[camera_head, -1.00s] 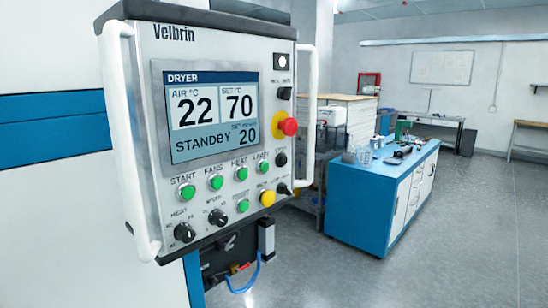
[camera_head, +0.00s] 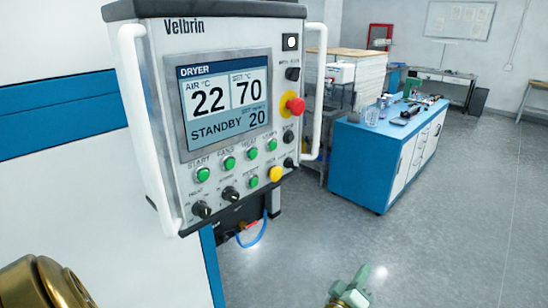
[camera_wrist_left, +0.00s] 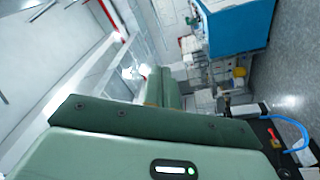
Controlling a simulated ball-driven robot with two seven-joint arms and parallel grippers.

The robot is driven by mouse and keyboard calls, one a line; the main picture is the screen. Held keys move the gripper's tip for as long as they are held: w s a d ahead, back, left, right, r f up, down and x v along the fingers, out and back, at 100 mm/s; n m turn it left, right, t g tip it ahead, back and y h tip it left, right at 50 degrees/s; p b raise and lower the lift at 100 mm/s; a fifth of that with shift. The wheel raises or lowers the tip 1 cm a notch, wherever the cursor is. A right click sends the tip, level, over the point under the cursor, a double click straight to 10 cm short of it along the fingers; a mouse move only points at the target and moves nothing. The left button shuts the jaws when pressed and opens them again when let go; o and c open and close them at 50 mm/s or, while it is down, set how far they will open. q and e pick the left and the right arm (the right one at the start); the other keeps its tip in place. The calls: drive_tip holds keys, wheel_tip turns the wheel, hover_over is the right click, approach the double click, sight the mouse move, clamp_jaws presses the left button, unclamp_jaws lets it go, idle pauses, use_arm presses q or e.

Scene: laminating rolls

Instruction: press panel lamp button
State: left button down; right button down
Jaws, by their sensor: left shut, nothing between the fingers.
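The dryer control panel (camera_head: 215,110) hangs at the left of the head view, its screen (camera_head: 226,104) reading STANDBY. Its upper button row has several green buttons. The rightmost green one (camera_head: 271,145) sits under a small label that looks like LAMPS, and nothing covers it. My left gripper (camera_head: 361,276), pale green, is at the bottom of the head view, below and right of the panel and clear of it. In the left wrist view its fingers (camera_wrist_left: 162,78) are together with nothing between them. My right gripper is not in view.
A red emergency knob (camera_head: 295,105) sticks out at the panel's right, and a yellow button (camera_head: 275,174) sits below the green row. White handles (camera_head: 314,95) flank the panel. A blue cabinet (camera_head: 372,165) stands behind at right. The floor between is clear.

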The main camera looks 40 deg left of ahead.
use_arm(q)
drive_tip(key=a+r+n+t+y+p, duration=0.3)
drive_tip(key=r+n+y, duration=0.6)
drive_tip(key=r, duration=0.9)
drive_tip(key=s+a+r+n+g+p, duration=0.2)
drive_tip(key=r+n+g, duration=0.4)
drive_tip(key=n, duration=0.8)
drive_tip(key=s+a+r+n+g+p, duration=0.2)
drive_tip(key=s+a+r+n+g, duration=0.3)
drive_tip(key=n, duration=1)
drive_tip(key=shift+s+a+r+g, duration=0.2)
drive_tip(key=shift+a+r+g, duration=0.2)
drive_tip(key=shift+g, duration=0.1)
drive_tip(key=shift+p, duration=0.3)
